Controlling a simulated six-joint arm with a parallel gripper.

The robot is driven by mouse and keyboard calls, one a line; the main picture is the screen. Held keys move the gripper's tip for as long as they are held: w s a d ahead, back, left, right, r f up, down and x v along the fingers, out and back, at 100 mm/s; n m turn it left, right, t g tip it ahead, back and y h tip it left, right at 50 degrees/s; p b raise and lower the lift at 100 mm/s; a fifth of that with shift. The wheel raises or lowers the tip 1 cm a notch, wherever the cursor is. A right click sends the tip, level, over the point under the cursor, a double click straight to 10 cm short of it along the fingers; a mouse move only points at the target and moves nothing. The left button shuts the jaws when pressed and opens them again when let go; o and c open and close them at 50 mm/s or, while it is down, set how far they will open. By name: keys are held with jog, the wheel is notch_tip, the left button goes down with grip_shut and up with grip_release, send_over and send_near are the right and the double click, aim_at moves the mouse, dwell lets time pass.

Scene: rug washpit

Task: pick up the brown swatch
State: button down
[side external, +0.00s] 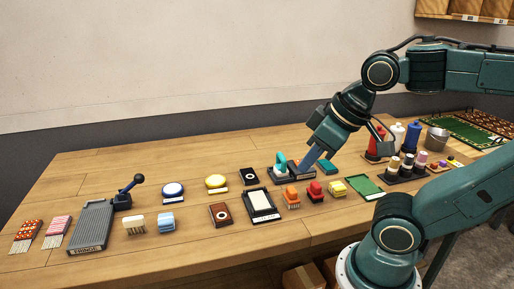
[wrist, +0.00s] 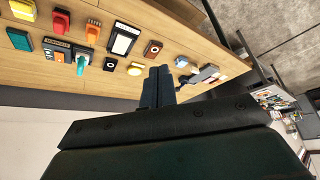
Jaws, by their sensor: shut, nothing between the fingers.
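The brown swatch (side external: 220,214) is a small flat brown rectangle with a pale spot, lying on the wooden table left of a black-framed white pad. It also shows in the wrist view (wrist: 152,48), beyond my fingertips. My gripper (side external: 305,166) is at the table's middle, to the right of and behind the swatch, by a teal-handled tool. In the wrist view my gripper (wrist: 160,70) has its two dark fingers together with nothing held. The swatch is uncovered and apart from the fingers.
Near the swatch are the white pad (side external: 262,205), a black swatch-like piece (side external: 249,177), a yellow round pad (side external: 216,183) and a blue brush (side external: 166,221). The teal-handled tool (side external: 281,165) is close to my gripper. A grey lever device (side external: 92,224) stands left. Bare table lies in front.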

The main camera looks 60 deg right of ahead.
grip_release()
dwell(0.6)
jog(key=w+d+f+m+g, duration=0.2)
jog(key=w+m+g, duration=0.1)
jog(key=w+m, duration=1.05)
jog(key=w+d+f+m+g, duration=0.2)
jog(key=w+d+f+m, duration=0.1)
jog(key=w+f+m, duration=0.8)
jog(key=shift+w+f+m+g, duration=0.15)
jog(key=shift+w+m+g, duration=0.15)
jog(key=shift+w+m, duration=0.55)
jog(key=shift+w, duration=0.1)
